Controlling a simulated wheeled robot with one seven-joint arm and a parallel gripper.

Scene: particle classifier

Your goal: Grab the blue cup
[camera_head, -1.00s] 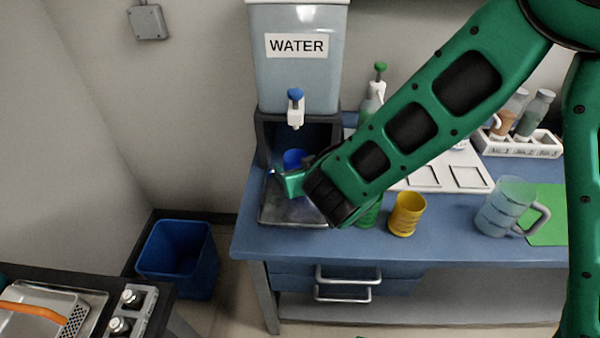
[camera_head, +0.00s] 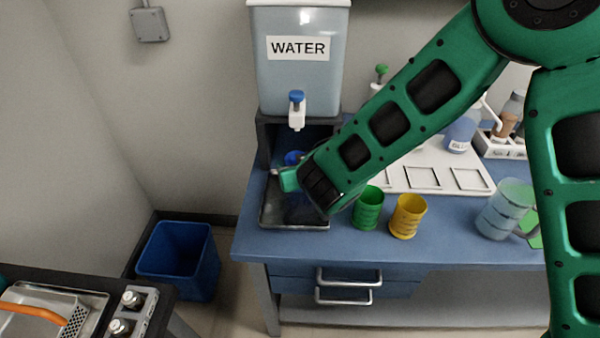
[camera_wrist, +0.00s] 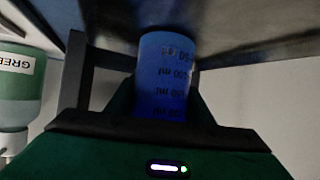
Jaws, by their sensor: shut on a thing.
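The blue cup (camera_wrist: 167,75) with dark ml markings stands between my gripper's fingers in the wrist view, and my gripper (camera_wrist: 165,105) is shut on it. In the head view only a small part of the blue cup (camera_head: 292,158) shows behind my gripper (camera_head: 287,177). Both are above the dark metal tray (camera_head: 283,218), under the tap of the water dispenser (camera_head: 297,75). My gripper and arm hide most of the cup, and I cannot tell whether its base touches the tray.
A green cup (camera_head: 368,207) and a yellow cup (camera_head: 407,216) stand to the right of the tray. A clear mug (camera_head: 505,208) stands farther right. A white board (camera_head: 455,178) lies behind them. A blue bin (camera_head: 178,262) is on the floor at left.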

